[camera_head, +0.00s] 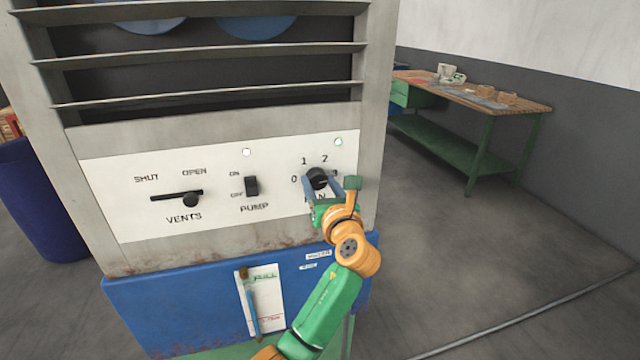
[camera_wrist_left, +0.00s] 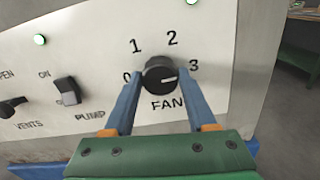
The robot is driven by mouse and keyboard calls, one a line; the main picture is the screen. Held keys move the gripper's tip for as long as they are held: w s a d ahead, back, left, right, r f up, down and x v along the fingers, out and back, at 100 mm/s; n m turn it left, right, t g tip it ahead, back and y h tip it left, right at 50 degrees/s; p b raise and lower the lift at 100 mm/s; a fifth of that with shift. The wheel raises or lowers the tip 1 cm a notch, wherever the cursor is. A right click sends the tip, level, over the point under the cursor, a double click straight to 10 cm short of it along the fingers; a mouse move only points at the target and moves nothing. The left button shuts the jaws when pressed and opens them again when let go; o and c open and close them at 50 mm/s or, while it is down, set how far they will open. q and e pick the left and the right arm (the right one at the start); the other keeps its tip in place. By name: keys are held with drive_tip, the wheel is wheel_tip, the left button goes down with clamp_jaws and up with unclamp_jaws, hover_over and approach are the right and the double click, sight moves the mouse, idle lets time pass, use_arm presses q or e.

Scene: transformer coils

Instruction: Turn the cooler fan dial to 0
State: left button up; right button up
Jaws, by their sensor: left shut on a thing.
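The cooler's fan dial (camera_head: 317,178) is a round black knob on the white control panel, with 0, 1, 2 and 3 printed around it. In the left wrist view the dial (camera_wrist_left: 160,75) has a white pointer mark that faces right, close to the 3 and slightly below it. My left gripper (camera_head: 322,186) is at the dial, its blue fingers on either side, shut on it. The fingers also show in the left wrist view (camera_wrist_left: 161,78). The fingers partly cover the 0 there. My right gripper is not in view.
Left of the dial are the black pump switch (camera_head: 251,186) and the vents slider (camera_head: 190,199).

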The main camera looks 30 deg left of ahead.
use_arm(q)
drive_tip(key=n+p, duration=0.1)
drive_tip(key=n, duration=0.2)
drive_tip(key=shift+n, duration=0.4)
drive_tip(key=n, duration=0.3)
drive_tip(key=shift+f+n, duration=0.1)
drive_tip(key=shift+n, duration=0.2)
drive_tip(key=n, duration=0.3)
drive_tip(key=shift+f+n, duration=0.1)
drive_tip(key=shift+n, duration=0.2)
drive_tip(key=n+b, duration=0.2)
drive_tip(key=n, duration=0.2)
drive_tip(key=shift+f+n, duration=0.1)
drive_tip(key=shift+n, duration=0.2)
drive_tip(key=n+b, duration=0.3)
drive_tip(key=n, duration=0.2)
drive_tip(key=shift+f+n, duration=0.1)
drive_tip(key=shift+n, duration=0.2)
drive_tip(key=n+b, duration=0.3)
drive_tip(key=n, duration=0.2)
drive_tip(key=n+b, duration=0.2)
drive_tip(key=n, duration=0.2)
drive_tip(key=shift+n+b, duration=1.4)
drive_tip(key=shift+n, duration=1.2)
